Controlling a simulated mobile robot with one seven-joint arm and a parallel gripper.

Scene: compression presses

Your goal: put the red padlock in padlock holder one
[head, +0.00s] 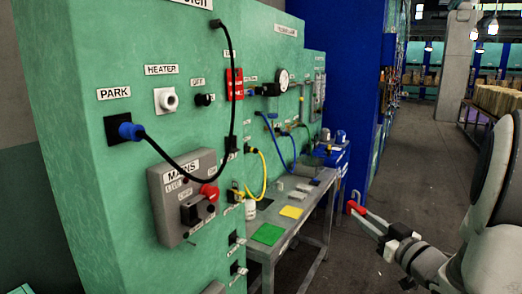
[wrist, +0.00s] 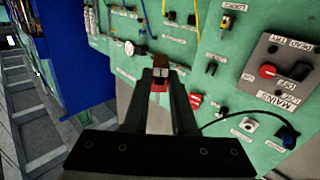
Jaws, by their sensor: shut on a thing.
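My gripper (head: 357,210) is at the right of the head view, out over the aisle and to the right of the metal table. It is shut on the red padlock (head: 351,206), which shows as a small red piece at the fingertips. In the wrist view the fingers (wrist: 161,77) stand in the middle with the red padlock (wrist: 159,86) between them, partly hidden. The green panel is well beyond the padlock. I cannot tell which fitting is padlock holder one; many labels are too small to read.
The green panel carries a grey MAINS box (head: 184,196) with a red knob, a black cable (head: 190,176) and a red plate (head: 235,84). The metal table (head: 268,253) bears a green card (head: 267,234) and a yellow card (head: 291,212). A blue cabinet (head: 346,70) stands behind. The aisle floor is clear.

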